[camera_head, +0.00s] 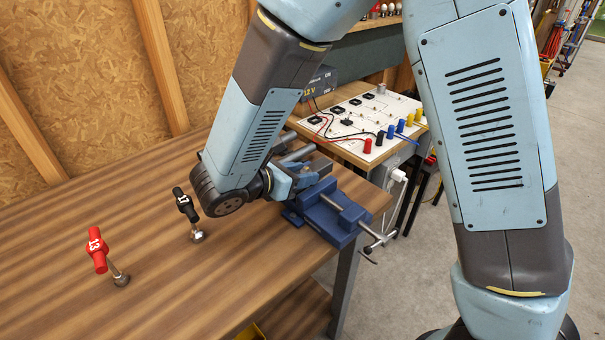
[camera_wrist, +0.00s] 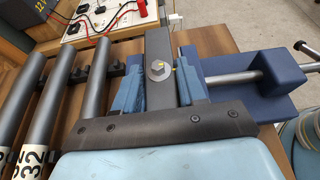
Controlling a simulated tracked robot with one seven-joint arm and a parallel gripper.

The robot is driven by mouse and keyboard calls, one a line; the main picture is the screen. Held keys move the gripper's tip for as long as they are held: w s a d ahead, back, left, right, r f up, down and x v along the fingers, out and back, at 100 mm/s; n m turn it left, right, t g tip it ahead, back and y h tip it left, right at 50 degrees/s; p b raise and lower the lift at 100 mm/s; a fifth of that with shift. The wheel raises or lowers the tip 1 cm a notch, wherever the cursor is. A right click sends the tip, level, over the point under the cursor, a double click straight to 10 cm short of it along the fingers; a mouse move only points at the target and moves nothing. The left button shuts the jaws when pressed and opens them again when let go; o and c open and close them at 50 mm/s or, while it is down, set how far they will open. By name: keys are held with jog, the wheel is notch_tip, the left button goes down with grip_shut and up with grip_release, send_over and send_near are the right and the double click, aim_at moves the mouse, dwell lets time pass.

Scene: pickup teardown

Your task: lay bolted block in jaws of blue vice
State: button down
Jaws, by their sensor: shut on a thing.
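The bolted block is a grey bar (camera_wrist: 158,40) with a hex bolt head (camera_wrist: 158,70) on its face, seen in the wrist view. My gripper (camera_wrist: 161,60) is shut on it, with one blue finger on each side. The dark blue vice (camera_wrist: 262,82) lies under and to the right of the gripper, with its steel screw rod running right. In the head view the vice (camera_head: 330,212) sits at the bench's right edge, and my gripper (camera_head: 291,182) is at its left end. I cannot tell whether the block touches the vice jaws.
Several grey tubes (camera_wrist: 62,100) lie left of the gripper in the wrist view. A wired board (camera_head: 362,122) with coloured terminals stands behind the vice. The front left bench surface is clear.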

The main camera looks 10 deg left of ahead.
jog(key=shift+s+d+f, duration=0.1)
jog(key=shift+f, duration=0.35)
jog(key=c, duration=0.7)
grip_release()
jog(key=shift+s, duration=0.1)
jog(key=shift+o, duration=0.3)
jog(key=shift+r, duration=0.55)
jog(key=v, duration=1.2)
jog(key=shift+w+r, duration=0.2)
jog(key=w+d+r+m+g, duration=0.2)
jog(key=d+m+g, duration=0.15)
jog(key=d, duration=0.35)
jog(key=w+d+r+m+g+y, duration=0.1)
jog(key=d+r+m+g, duration=0.2)
jog(key=d, duration=0.4)
jog(key=w+d+r+m+g, duration=0.1)
jog(key=w+d+r+m, duration=0.1)
jog(key=d+m, duration=0.4)
jog(key=s+d+r+m+t+y, duration=0.1)
jog(key=s+d+r+m+y, duration=0.2)
jog(key=d+m, duration=0.4)
jog(key=s+d+r+m+t+y, duration=0.1)
jog(key=s+d+r+m+y, duration=0.2)
jog(key=d+m, duration=0.5)
jog(key=s+d+y, duration=0.1)
jog(key=d, duration=0.2)
jog(key=shift+r+t+y, duration=0.35)
jog(key=shift+y, duration=0.05)
